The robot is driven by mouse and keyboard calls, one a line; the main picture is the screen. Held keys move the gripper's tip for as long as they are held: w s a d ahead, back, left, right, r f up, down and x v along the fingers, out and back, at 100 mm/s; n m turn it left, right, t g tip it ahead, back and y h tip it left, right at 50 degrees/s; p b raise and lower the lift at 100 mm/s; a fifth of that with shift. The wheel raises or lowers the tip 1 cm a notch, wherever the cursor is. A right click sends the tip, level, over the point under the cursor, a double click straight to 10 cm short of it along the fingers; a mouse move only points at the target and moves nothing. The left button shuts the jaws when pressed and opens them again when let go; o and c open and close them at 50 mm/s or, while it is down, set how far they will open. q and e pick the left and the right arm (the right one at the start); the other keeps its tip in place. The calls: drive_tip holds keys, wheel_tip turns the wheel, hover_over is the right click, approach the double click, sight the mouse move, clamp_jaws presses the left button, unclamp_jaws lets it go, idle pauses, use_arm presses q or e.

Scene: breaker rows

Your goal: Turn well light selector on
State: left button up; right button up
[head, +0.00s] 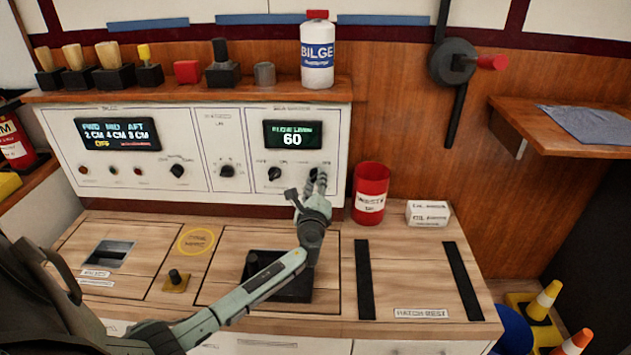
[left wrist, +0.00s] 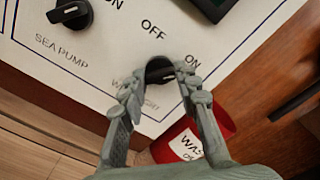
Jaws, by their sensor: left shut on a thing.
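The well light selector is a black rotary knob (head: 314,174) at the right end of the white panel, below the green display reading 60. In the left wrist view the same knob (left wrist: 160,68) sits between OFF and ON labels, its lower label partly covered by a finger. My left gripper (head: 317,184) is at the knob, and in the left wrist view its two fingers (left wrist: 160,84) are shut on it, one on each side. The fingers hide part of the knob, so I cannot tell exactly where it points. My right gripper is not in view.
The sea pump knob (left wrist: 70,13) is left of the selector. A red waste can (head: 370,193) stands close to the right of my gripper. A white bilge bottle (head: 317,54) stands on the shelf above. The hatch rest area (head: 410,285) is clear.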

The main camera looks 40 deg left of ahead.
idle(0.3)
use_arm(q)
drive_tip(key=o, duration=0.9)
drive_tip(key=shift+o, duration=1.3)
drive_tip(key=shift+s, duration=0.1)
